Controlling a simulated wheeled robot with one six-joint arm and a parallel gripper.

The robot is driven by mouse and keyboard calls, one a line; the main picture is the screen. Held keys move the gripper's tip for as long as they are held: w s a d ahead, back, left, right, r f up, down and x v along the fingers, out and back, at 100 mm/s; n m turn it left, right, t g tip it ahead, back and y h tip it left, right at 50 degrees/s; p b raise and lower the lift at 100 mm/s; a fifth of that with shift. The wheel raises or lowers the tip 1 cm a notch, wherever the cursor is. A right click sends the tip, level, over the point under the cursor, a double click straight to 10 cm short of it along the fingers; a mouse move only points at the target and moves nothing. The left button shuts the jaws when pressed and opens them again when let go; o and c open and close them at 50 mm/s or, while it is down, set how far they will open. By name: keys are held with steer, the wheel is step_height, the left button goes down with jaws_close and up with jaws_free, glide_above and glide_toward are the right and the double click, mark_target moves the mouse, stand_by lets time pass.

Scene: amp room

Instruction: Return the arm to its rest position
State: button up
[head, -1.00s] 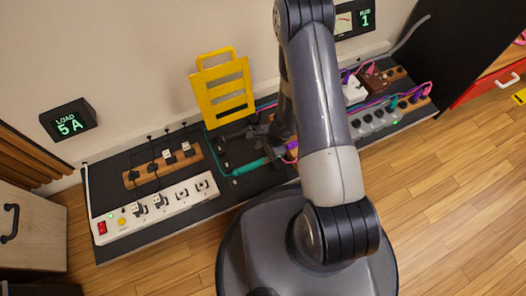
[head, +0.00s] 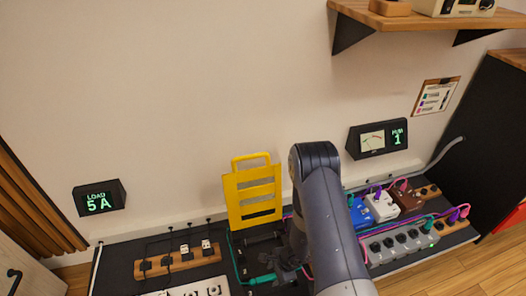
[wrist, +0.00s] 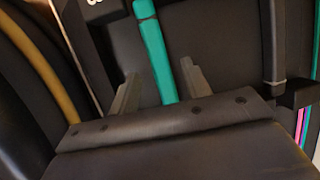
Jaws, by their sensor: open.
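My arm (head: 326,210) rises in the middle of the head view, and its upper part hides much of the board behind it. In the wrist view my gripper (wrist: 160,80) is open, its two grey fingers apart. A teal plug or cable (wrist: 154,50) runs between and past the fingers, with a visible gap on the right. I cannot tell whether it touches the left finger. In the head view a teal plug (head: 262,279) lies low beside the dark gripper area, which is partly hidden by the arm.
A yellow slotted panel (head: 252,196) stands at the wall behind. A grey power strip (head: 402,246) and coloured boxes are at right, a wooden socket strip (head: 178,262) at left. Displays read LOAD 5 A (head: 99,199) and HUM 1 (head: 377,139). A wooden shelf (head: 420,20) juts out above right.

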steer(key=shift+r+p, duration=0.4)
steer(key=shift+r, duration=0.15)
steer(key=shift+f, duration=0.1)
